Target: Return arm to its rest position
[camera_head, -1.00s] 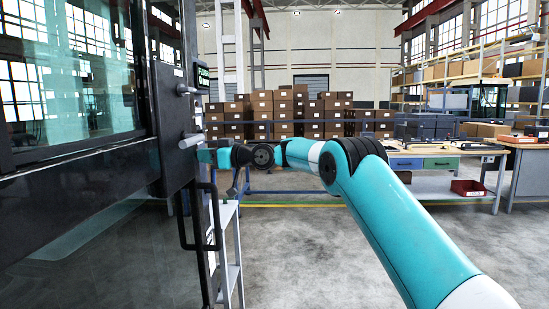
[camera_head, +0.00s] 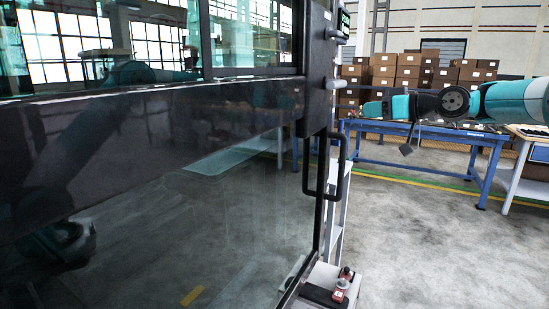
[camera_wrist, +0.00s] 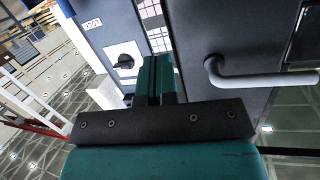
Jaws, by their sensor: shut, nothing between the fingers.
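My teal arm reaches in from the right in the head view, with my gripper (camera_head: 371,109) at its left end, just right of the dark cab door's edge. The gripper looks apart from the door, though the depth of the gap is hard to judge. In the wrist view, my gripper's two teal fingers (camera_wrist: 156,72) are together with nothing between them. A grey lever handle (camera_wrist: 250,77) on a dark panel lies to their right. A black knob (camera_wrist: 124,61) on a white plate lies to their left.
The dark glazed cab door (camera_head: 150,135) fills the left, with a black pull handle (camera_head: 338,165) at its edge. A red-and-black device (camera_head: 342,284) sits low beside it. A blue-framed table (camera_head: 430,150) and stacked boxes (camera_head: 405,72) stand behind. Grey floor at right is clear.

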